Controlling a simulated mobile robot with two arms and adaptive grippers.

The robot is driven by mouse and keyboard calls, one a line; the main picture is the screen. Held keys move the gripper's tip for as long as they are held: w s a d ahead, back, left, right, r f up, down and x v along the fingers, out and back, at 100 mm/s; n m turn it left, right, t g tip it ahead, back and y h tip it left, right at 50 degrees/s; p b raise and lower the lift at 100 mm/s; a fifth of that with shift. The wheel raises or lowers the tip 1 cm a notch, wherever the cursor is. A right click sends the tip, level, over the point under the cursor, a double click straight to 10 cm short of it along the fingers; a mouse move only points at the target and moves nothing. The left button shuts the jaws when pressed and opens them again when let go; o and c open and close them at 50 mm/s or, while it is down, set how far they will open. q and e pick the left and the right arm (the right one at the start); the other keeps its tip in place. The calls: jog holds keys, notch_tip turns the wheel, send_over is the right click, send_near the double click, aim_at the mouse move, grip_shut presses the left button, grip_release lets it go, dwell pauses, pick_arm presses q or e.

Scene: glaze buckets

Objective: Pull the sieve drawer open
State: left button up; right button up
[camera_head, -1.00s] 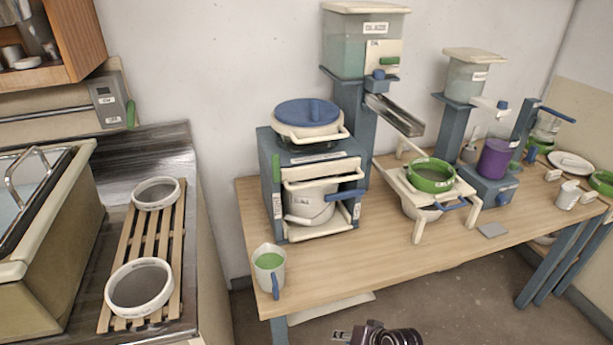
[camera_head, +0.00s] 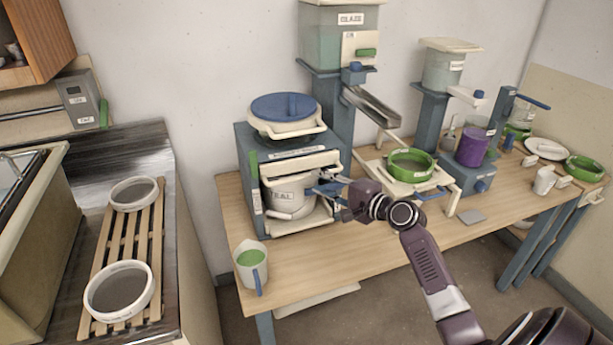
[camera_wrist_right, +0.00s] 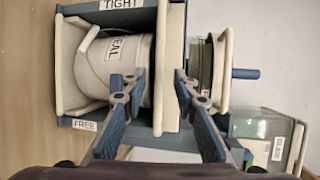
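A green-rimmed sieve (camera_head: 411,165) sits in a cream frame with a blue handle (camera_head: 432,194) at its front, on the table at mid-right in the head view. I take this as the sieve drawer; it looks pushed in. My right gripper (camera_head: 322,190) is left of it, in front of the blue press with the SEAL bucket (camera_head: 287,194). In the right wrist view, my right gripper's (camera_wrist_right: 155,84) fingers are apart, with the press's cream panel (camera_wrist_right: 170,50) seen between them. Contact cannot be told. My left gripper is not in view.
A metal chute (camera_head: 371,107) slopes down towards the sieve. A jug of green glaze (camera_head: 251,264) stands at the table's left front. A purple cup (camera_head: 472,146) stands right of the sieve. The table front (camera_head: 380,250) is clear.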

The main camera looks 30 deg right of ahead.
aim_at(306, 177)
jog(key=p+x, duration=0.1)
jog(key=x, duration=0.5)
jog(key=shift+w+a, duration=0.1)
jog(key=shift+w, duration=0.05)
jog(key=shift+f, duration=0.1)
grip_shut()
